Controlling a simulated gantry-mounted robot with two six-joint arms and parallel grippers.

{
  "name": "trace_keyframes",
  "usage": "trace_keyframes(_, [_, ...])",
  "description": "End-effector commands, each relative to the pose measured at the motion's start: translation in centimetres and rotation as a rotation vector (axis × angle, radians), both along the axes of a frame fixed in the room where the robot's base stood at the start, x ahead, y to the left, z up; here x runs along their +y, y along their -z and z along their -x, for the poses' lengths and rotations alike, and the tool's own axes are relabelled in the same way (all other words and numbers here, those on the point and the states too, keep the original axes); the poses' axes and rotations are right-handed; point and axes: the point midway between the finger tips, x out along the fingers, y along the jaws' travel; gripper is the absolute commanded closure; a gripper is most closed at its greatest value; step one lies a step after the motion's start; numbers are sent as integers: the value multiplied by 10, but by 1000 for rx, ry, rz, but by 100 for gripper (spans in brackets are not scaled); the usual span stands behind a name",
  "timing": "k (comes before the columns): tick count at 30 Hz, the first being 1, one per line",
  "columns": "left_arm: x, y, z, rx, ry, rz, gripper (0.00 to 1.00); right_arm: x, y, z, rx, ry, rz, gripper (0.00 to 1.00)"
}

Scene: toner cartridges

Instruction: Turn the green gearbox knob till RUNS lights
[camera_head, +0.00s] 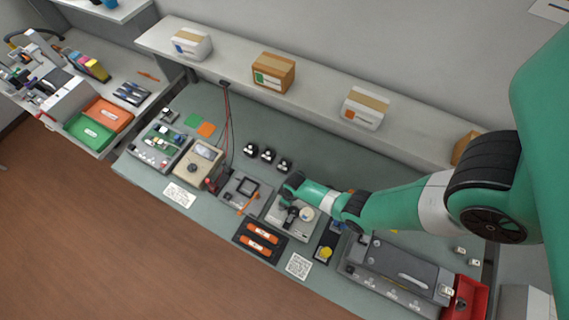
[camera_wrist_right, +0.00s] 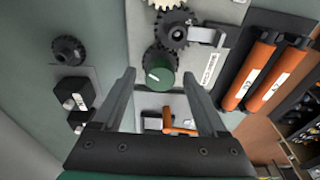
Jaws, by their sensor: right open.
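The green knob (camera_wrist_right: 159,74), with a white mark on its top, sits on the grey gearbox in the right wrist view, beside dark meshed gears (camera_wrist_right: 172,33). In the head view the gearbox plate (camera_head: 283,229) is on the bench with a pale gear (camera_head: 307,213); my right arm covers the knob there. My right gripper (camera_head: 291,190) is over the gearbox's back left part. In the wrist view its two fingers (camera_wrist_right: 159,69) are spread, one on each side of the knob, with gaps visible. A label (camera_wrist_right: 210,66) is too small to read, and no lit RUNS lamp can be made out.
A black tray holds two orange cartridges (camera_head: 262,229) in front of the gearbox. A fixture with an orange lever (camera_head: 246,205) stands to its left. Several black parts (camera_head: 267,155) stand behind. A yellow button (camera_head: 326,253) and a long grey machine (camera_head: 400,265) are to the right.

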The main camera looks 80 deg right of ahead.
Motion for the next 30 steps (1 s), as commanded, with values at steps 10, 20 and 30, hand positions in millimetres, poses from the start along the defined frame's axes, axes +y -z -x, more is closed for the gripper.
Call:
trace_keyframes(10, [0,0,0,0,0,0,40,0,0,0,0,0,0,77])
trace_keyframes(20, [0,-1,0,0,0,0,40,1,0,-1,0,219,0,91])
trace_keyframes(30, [0,0,0,0,0,0,40,1,-1,-1,-1,603,0,91])
